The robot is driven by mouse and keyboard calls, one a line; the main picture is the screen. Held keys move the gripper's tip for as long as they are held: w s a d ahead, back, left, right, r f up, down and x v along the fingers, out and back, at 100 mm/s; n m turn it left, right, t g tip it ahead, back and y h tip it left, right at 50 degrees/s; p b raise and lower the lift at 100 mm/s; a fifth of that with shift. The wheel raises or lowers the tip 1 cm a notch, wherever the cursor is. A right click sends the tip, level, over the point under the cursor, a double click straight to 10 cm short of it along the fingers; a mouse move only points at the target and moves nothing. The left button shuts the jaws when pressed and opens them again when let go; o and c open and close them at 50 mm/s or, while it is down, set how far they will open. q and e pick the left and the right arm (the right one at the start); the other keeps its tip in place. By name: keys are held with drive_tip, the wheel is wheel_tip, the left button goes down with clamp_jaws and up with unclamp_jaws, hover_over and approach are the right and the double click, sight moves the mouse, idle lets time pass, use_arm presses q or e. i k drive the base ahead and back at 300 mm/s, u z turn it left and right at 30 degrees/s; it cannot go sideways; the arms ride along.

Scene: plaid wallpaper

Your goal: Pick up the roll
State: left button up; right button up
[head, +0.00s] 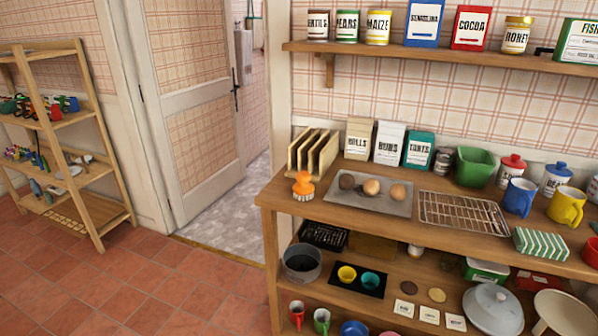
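A grey tray (345,199) on the wooden counter holds three rounded, bun-like items. The left one is dark brown (347,181), the middle one is light brown (371,187), and the right one is tan-brown (397,193). I cannot tell which of them is the roll. Behind the tray stands a cream box (358,139) whose label seems to read "ROLLS". Neither of my grippers is in view.
Left of the tray are an orange brush (303,186) and a wooden rack (313,152). To the right are a wire rack (463,212), mugs and a striped packet (540,244). A shelf (440,60) hangs above. Open tiled floor (130,285) lies left of the counter.

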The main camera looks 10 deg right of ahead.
sight(346, 182)
drive_tip(key=z, duration=0.05)
drive_tip(key=i, duration=0.85)
drive_tip(key=z, duration=0.4)
